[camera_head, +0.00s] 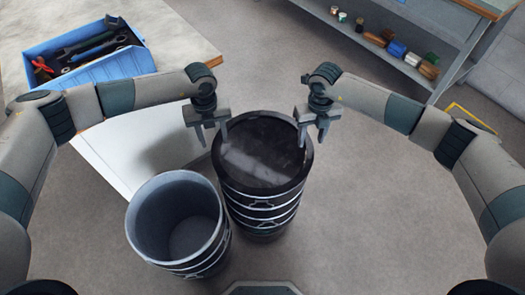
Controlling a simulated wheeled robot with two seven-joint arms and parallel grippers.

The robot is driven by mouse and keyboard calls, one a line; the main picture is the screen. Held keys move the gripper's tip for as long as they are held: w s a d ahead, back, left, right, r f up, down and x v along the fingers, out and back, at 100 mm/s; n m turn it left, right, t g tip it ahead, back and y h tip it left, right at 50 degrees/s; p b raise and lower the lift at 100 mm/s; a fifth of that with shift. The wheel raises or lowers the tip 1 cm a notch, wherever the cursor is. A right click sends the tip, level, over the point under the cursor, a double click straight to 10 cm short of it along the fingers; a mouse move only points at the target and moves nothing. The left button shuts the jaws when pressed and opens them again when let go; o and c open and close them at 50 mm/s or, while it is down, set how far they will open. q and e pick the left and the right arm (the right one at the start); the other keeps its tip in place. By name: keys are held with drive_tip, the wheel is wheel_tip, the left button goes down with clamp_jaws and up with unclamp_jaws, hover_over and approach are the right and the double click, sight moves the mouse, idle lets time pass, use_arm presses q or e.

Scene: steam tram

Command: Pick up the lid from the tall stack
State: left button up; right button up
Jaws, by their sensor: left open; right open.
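The tall stack (262,212) is a column of dark ribbed bins standing on the floor in the middle. A dark, glossy round lid (262,155) lies on its top. My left gripper (214,138) is open and empty at the lid's upper left edge. My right gripper (313,140) is open and empty at the lid's upper right edge. Both grippers have their fingers pointing down. I cannot tell whether either one touches the rim.
An open, empty grey bin (178,225) stands close to the left of the stack. A pale workbench (180,40) at upper left bears a blue toolbox (110,70) with tools. A grey shelf (375,35) with small jars stands at upper right. The floor right of the stack is clear.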

sight(216, 148)
use_arm(q)
drive_tip(key=shift+f, duration=2.2)
use_arm(e)
drive_tip(key=shift+f, duration=2.2)
use_arm(q)
drive_tip(key=shift+c, duration=0.2)
use_arm(e)
drive_tip(key=shift+c, duration=0.3)
use_arm(q)
clamp_jaws()
use_arm(e)
clamp_jaws()
